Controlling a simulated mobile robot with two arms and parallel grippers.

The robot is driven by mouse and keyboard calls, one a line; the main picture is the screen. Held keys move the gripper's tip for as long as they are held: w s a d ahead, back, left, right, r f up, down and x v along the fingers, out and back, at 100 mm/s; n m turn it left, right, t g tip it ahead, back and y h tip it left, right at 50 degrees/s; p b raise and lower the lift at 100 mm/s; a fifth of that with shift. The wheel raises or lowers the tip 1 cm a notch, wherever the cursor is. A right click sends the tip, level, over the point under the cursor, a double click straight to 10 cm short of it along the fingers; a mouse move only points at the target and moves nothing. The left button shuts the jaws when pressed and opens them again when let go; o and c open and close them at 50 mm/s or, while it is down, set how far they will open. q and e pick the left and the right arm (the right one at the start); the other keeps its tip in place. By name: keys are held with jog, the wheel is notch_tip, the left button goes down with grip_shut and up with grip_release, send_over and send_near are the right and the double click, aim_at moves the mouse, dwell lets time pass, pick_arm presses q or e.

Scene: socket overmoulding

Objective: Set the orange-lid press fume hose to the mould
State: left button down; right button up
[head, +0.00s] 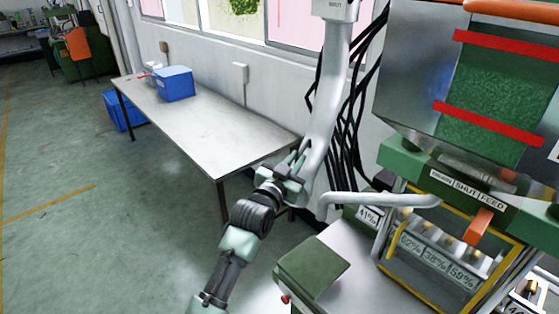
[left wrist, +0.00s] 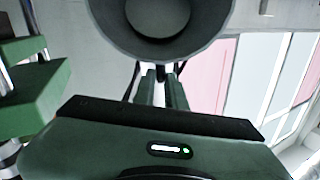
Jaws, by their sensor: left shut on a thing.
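The fume hose (head: 324,120) is a thick pale grey pipe hanging down beside the press from a white box marked SHUT. My left gripper (head: 298,160) is shut on the pipe's lower part from its left side. In the left wrist view a wide dark round hood (left wrist: 160,22) with a hollow mouth fills the top, beyond my left fingers (left wrist: 161,88). The press (head: 455,180) is at the right, green and grey with orange parts; its panel reads SHUT and FEED. I cannot clearly make out the mould. My right gripper is not in view.
A hopper of green pellets (head: 490,95) with red bands is above the press. A yellow-framed guard (head: 430,265) is below. Black cables (head: 350,120) hang behind the hose. A long table (head: 205,120) bears a blue box (head: 174,84). The floor at left is clear.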

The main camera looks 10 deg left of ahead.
pick_arm(q)
jog(key=shift+d, duration=0.1)
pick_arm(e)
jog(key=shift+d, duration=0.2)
pick_arm(q)
jog(key=c, duration=1.5)
grip_release()
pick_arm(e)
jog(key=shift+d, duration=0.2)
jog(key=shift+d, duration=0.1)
pick_arm(q)
jog(key=shift+s, duration=0.15)
jog(key=shift+s+f, duration=0.15)
jog(key=shift+s, duration=0.15)
jog(key=b+v, duration=0.2)
jog(key=v, duration=0.5)
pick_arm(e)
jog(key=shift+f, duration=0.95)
